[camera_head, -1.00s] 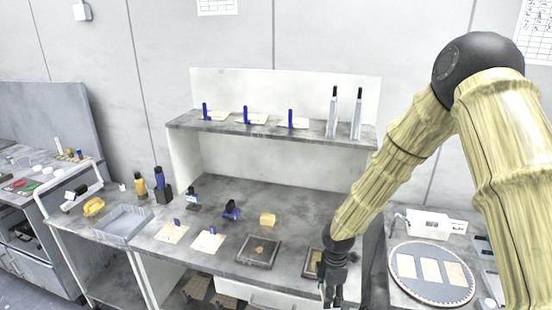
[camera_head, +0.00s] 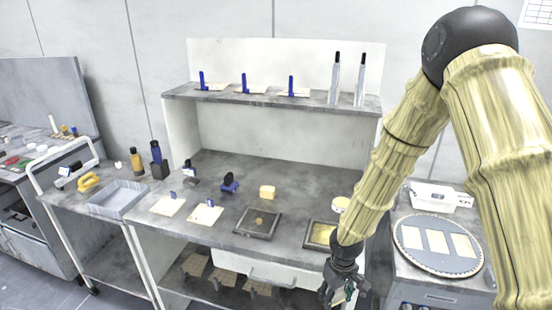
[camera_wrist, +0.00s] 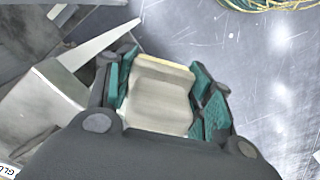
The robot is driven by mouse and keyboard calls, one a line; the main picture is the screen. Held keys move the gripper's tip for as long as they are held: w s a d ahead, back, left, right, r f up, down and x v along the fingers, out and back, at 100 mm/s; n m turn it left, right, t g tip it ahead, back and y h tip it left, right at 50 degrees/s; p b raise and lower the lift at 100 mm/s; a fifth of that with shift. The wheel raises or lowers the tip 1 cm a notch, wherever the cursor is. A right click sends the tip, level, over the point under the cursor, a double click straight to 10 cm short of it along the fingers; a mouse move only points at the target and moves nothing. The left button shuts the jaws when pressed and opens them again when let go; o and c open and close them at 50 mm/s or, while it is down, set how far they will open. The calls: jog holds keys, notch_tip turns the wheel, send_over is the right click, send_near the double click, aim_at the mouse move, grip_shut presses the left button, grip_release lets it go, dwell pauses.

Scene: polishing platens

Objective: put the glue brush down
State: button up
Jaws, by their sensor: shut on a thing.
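My gripper (camera_head: 338,293) is low at the front right of the workbench, in front of its edge in the head view. In the wrist view my gripper (camera_wrist: 160,95) has green pads closed around a pale, wide piece with a tan edge, which I take to be the glue brush (camera_wrist: 160,92). The brush shows only in part, and I cannot make it out in the head view. A grey metal box-like thing (camera_wrist: 42,102) lies at the left of the wrist view, with a partly cut-off label near it.
A side table with a round platen (camera_head: 405,262) stands at the right. A grey bin (camera_head: 118,213) stands left.

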aim_at(338, 303)
jog(key=f+m, duration=0.1)
jog(key=m+b, duration=0.1)
jog(key=s+f+m+b, duration=0.1)
jog(key=shift+d+f, duration=0.25)
jog(key=shift+f, duration=0.1)
jog(key=shift+s+d+f+m+b, duration=0.1)
jog(key=shift+s+f+m+b, duration=0.25)
jog(key=shift+m, duration=0.75)
